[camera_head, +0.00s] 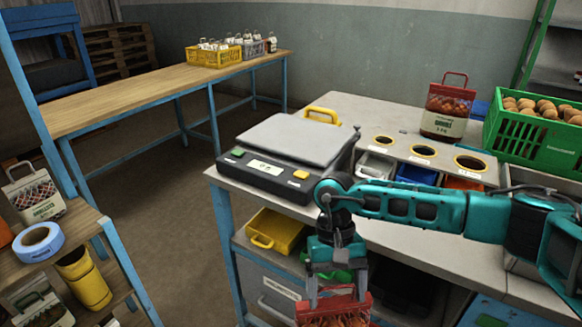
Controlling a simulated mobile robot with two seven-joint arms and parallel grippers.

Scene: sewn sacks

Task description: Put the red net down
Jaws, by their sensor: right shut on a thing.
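My right gripper (336,284) points down in front of the near edge of the grey table. It is shut on a red net (334,312) with a red top and a reddish mesh body. The net hangs at the bottom edge of the view, which cuts off its lower part. A second red net (447,108) with a red handle and a pale label stands upright on the table, beside the green crate. My left gripper is out of view.
A scale (290,145) stands on the table's left corner, next to holes with bins below. A green crate (535,130) of potatoes is at right. A shelf (60,260) at left holds a net and tape.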

